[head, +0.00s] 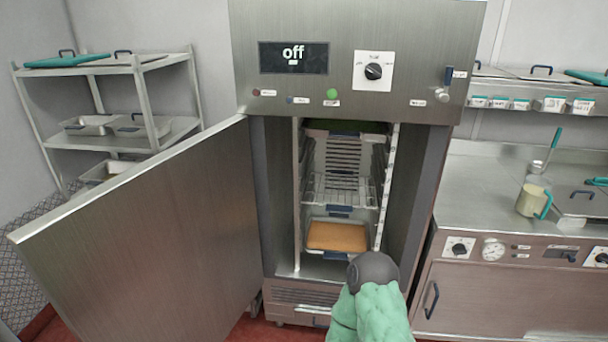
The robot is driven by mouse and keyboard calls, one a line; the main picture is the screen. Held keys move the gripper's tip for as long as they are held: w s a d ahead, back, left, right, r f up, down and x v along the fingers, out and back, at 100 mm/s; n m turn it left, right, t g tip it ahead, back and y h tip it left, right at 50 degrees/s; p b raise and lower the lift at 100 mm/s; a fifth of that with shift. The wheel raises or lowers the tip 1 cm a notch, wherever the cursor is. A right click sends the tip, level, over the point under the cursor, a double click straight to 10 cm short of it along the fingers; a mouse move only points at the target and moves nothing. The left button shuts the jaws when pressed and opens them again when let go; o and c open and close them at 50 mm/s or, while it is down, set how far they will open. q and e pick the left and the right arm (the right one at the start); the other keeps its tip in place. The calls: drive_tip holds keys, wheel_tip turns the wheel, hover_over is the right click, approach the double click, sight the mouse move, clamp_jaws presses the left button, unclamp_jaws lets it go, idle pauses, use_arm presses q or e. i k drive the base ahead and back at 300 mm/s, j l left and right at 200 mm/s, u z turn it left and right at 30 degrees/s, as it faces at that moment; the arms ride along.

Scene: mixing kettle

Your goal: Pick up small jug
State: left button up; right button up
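A small cream jug (531,201) with a teal handle stands upright on the steel counter at the right. My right arm, in a green cover, comes in from the bottom, right of centre. Its dark rounded end (373,270) is in front of the open cabinet, well to the left of the jug and apart from it. Its fingers are hidden, so I cannot tell whether it is open or shut or holds anything. My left gripper is not in view.
A steel cabinet reading "off" has its door (140,245) swung open to the left; a tray with an orange-brown slab (337,237) sits inside. A ladle-like tool with a teal handle (556,138) is behind the jug. A lidded steel unit (585,202) is right of it. A shelf rack (130,132) stands left.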

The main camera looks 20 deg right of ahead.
sight(535, 191)
drive_tip(key=z, duration=2.25)
drive_tip(key=u, duration=0.35)
drive_tip(key=i+l+u, duration=0.2)
drive_tip(key=l+u, duration=0.15)
drive_tip(key=u, duration=0.15)
drive_tip(key=i+l+u, duration=0.15)
drive_tip(key=l+u, duration=0.35)
drive_tip(key=i+l+u, duration=0.1)
drive_tip(key=l+u, duration=0.25)
drive_tip(key=u, duration=0.15)
